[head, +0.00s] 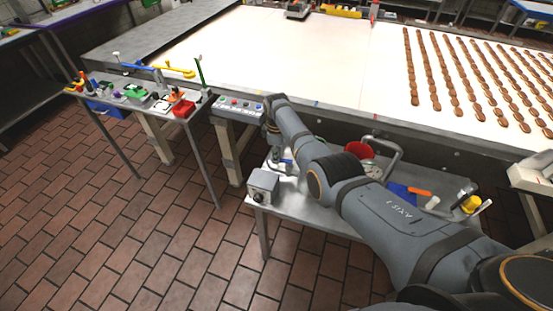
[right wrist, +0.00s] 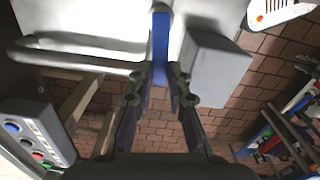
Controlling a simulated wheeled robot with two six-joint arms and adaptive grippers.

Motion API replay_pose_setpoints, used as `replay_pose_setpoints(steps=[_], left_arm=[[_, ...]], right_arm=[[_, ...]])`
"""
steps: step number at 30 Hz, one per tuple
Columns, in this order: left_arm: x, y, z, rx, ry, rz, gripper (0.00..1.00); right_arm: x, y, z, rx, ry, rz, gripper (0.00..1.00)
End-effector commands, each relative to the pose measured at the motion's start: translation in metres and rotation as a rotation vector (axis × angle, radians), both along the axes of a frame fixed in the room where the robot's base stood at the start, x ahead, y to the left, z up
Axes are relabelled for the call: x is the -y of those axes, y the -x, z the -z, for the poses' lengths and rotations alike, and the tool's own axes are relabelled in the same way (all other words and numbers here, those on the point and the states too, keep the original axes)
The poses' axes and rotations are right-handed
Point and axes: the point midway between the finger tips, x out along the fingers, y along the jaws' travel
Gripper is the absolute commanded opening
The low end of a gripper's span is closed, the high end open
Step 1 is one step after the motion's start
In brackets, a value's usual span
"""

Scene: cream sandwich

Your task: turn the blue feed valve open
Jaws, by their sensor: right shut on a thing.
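The blue feed valve handle (right wrist: 160,42) is a narrow blue bar at the top centre of the right wrist view. My right gripper (right wrist: 161,76) is shut on it, with one finger on each side. In the head view, my right gripper (head: 275,147) points down over the low steel table, beside the conveyor's edge. A small bit of blue (head: 287,162) shows just below it there; my arm and gripper hide most of the valve. I cannot tell how far the handle is turned. My left gripper is in neither view.
A grey box (head: 262,186) stands close by on the low table; it also shows in the wrist view (right wrist: 218,65). A button panel (head: 238,106) is left of my gripper. A red bowl (head: 358,150) and tools lie right. A side table (head: 130,88) stands left.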

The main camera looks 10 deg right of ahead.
Motion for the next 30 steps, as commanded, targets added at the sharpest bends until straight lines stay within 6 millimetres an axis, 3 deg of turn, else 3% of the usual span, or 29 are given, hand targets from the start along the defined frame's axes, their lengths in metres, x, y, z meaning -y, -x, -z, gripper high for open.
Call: replay_pose_setpoints(steps=[20, 21, 25, 30], left_arm=[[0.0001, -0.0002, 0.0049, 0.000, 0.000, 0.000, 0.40], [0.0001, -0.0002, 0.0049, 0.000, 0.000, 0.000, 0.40], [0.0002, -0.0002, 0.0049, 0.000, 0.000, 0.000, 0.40], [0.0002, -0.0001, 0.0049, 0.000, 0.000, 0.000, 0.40]], right_arm=[[0.0016, -0.0031, -0.0008, 0.002, 0.000, 0.059, 0.00], [0.0016, -0.0031, -0.0009, 0.002, 0.000, 0.058, 0.19], [0.0015, -0.0029, -0.0007, 0.001, 0.000, 0.058, 0.37], [0.0014, -0.0028, -0.0004, 0.000, 0.000, 0.058, 0.40]])
